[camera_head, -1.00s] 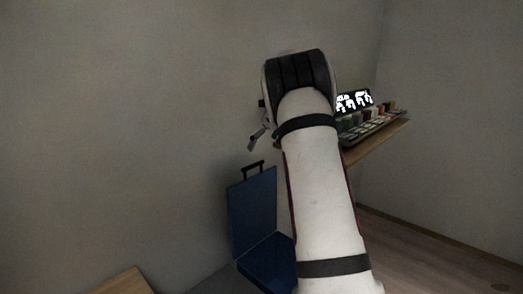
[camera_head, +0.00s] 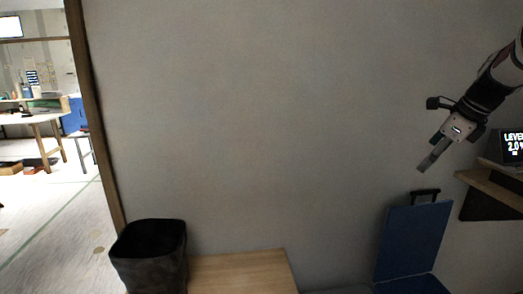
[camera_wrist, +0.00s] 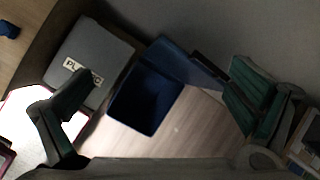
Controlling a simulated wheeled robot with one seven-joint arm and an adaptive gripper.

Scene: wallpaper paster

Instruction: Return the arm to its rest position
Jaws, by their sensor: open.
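My gripper (camera_head: 436,156) is at the right of the head view, at the end of my arm, which comes in from the upper right edge. Its fingers point down and to the left, in the air in front of the grey wall. In the wrist view my gripper (camera_wrist: 155,112) shows its two green-padded fingers wide apart, with nothing between them. The open blue case (camera_head: 412,240) stands below it in the head view, clear of the fingers. The same blue case (camera_wrist: 146,98) lies below and between the fingers in the wrist view.
A wooden shelf (camera_head: 490,188) with a lit display (camera_head: 513,144) is right of my gripper. A black bin (camera_head: 150,255) and a wooden surface (camera_head: 243,272) are at lower left. A doorway opens at far left. A grey box labelled PLASTIC (camera_wrist: 91,52) shows in the wrist view.

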